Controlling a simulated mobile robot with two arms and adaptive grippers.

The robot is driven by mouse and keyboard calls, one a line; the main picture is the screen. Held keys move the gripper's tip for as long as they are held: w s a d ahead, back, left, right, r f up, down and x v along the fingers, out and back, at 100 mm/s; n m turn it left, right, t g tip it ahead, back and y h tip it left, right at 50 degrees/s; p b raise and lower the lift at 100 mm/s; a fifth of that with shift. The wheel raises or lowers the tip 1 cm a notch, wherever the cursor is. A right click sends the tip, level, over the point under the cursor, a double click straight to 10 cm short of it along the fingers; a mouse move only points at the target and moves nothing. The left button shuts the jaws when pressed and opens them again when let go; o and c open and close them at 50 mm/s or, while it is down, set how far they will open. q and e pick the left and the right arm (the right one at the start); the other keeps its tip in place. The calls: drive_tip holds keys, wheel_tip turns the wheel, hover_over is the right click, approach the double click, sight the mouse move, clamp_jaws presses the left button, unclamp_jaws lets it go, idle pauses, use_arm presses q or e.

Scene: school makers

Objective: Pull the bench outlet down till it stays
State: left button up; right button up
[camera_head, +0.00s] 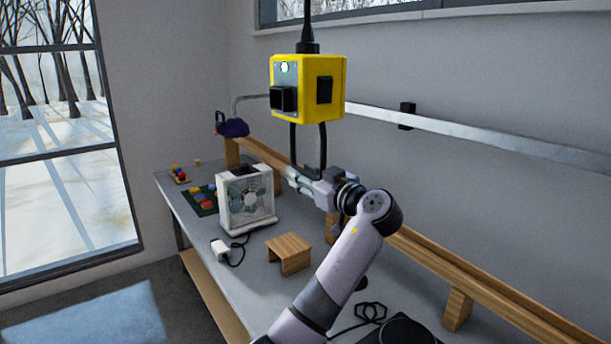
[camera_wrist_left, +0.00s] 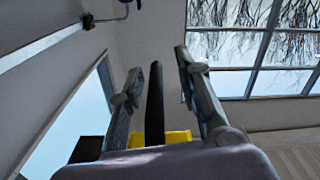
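The bench outlet (camera_head: 318,80) is a yellow box hanging on a black cord (camera_head: 308,25) above the workbench. It has a lit green-white light and black sockets. A black loop handle (camera_head: 323,148) hangs beneath it. My left gripper (camera_head: 297,180) is at the bottom of this loop, below the box. In the left wrist view my left gripper (camera_wrist_left: 168,60) has its fingers apart, with the black handle bar (camera_wrist_left: 154,105) between them and a gap showing on the right side. A strip of the yellow box shows behind the fingers. My right gripper is not in view.
The workbench (camera_head: 265,285) holds a white fan box (camera_head: 246,199), a small wooden stool (camera_head: 289,252), a white plug (camera_head: 221,249) and coloured blocks (camera_head: 205,197). A long wooden rail (camera_head: 450,268) and a metal wall rail (camera_head: 480,137) run behind my left arm.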

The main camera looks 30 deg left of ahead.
use_arm(q)
drive_tip(key=shift+d+f, duration=0.1)
drive_tip(key=shift+d, duration=0.45)
drive_tip(key=v, duration=1.1)
drive_tip(key=shift+s, duration=0.2)
drive_tip(key=shift+a, duration=0.1)
